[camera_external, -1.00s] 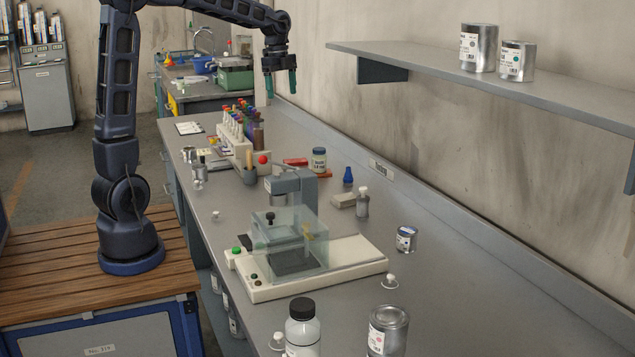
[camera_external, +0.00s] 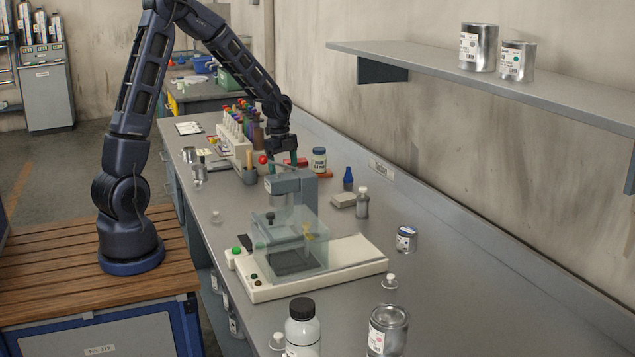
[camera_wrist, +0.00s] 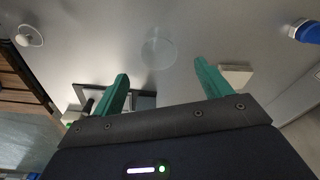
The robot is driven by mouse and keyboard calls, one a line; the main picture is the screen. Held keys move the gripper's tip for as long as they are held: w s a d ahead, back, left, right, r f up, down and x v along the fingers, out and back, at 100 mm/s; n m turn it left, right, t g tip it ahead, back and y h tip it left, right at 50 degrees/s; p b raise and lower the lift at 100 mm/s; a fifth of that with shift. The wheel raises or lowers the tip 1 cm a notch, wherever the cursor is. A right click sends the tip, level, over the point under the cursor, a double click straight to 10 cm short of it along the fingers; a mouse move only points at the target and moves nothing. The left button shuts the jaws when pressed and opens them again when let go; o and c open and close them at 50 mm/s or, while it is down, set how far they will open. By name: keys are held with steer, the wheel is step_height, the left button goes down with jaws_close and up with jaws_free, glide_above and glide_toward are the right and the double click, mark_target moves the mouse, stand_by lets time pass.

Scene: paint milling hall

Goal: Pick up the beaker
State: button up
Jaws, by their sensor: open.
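The beaker (camera_wrist: 158,53) looks like a clear, faint round glass outline on the grey bench in the wrist view. It lies ahead of and between my green fingertips, apart from both. I cannot make it out in the external view, where the grey stand of the bench instrument and my gripper cover that area. My gripper (camera_wrist: 161,70) is open and empty, pointing down at the bench. In the external view my gripper (camera_external: 281,160) is low over the bench, just behind the instrument's stand.
The instrument (camera_external: 292,182) with a clear box stands in front of my gripper. A rack of coloured vials (camera_external: 238,138) is left of it. A shelf (camera_external: 480,75) overhangs the right side.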

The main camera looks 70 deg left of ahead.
steer(key=f, duration=0.7)
steer(key=d+f, duration=0.1)
steer(key=f, duration=0.2)
steer(key=shift+w+d+f, duration=0.1)
steer(key=shift+w+f, duration=0.05)
steer(key=shift+f, duration=0.2)
steer(key=c, duration=1.1)
